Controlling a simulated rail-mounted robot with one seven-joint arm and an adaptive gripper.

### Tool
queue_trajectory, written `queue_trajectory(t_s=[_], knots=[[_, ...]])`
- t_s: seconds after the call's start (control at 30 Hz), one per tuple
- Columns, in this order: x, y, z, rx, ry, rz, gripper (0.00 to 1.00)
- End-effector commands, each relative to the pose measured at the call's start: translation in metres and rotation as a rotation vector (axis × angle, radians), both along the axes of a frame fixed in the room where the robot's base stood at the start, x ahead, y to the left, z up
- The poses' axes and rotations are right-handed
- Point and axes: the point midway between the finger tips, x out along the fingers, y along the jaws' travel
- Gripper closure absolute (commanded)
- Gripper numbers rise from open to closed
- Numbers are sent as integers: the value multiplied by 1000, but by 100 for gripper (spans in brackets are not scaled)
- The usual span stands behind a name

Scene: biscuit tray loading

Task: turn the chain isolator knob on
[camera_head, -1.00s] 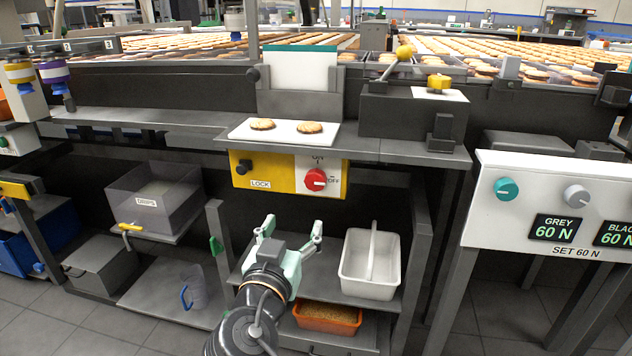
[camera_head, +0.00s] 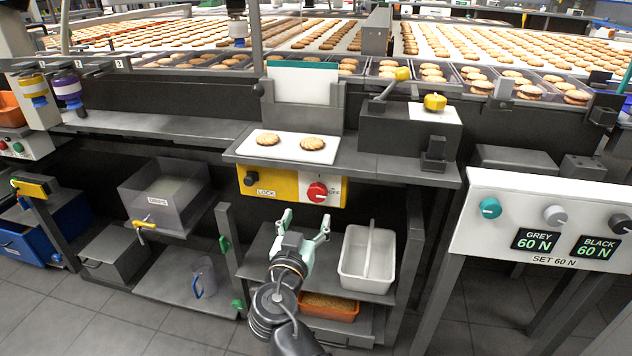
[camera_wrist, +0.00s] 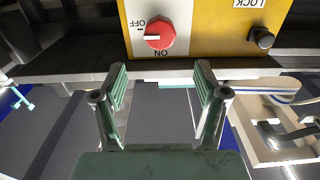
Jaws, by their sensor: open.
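The red chain isolator knob (camera_head: 317,192) sits on the white right part of the yellow panel (camera_head: 285,186) under the shelf edge. In the wrist view, which shows the panel upside down, the knob (camera_wrist: 160,33) has its white mark pointing left to OFF; ON is printed below it. My gripper (camera_head: 306,219) is open and empty, below and in front of the panel. In the wrist view, its two green fingers (camera_wrist: 160,72) stand apart below the knob, one to each side of its line, and do not touch it.
A black knob by the LOCK label (camera_head: 249,179) is on the panel's left side. A plate with two biscuits (camera_head: 300,149) lies on the shelf above. A white divided bin (camera_head: 350,268) and an orange tray (camera_head: 329,307) stand below, right of my arm.

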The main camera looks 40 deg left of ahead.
Motion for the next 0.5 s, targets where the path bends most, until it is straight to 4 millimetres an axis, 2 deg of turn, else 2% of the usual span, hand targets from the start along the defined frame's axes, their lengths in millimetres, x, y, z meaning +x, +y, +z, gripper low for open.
queue_trajectory(t_s=[0.03,0.1,0.3,0.5], knots=[[9,4,6,-3,2,-2,27],[21,11,-1,0,1,-3,27],[56,27,-2,0,0,-1,27],[79,37,-1,1,0,0,27]])
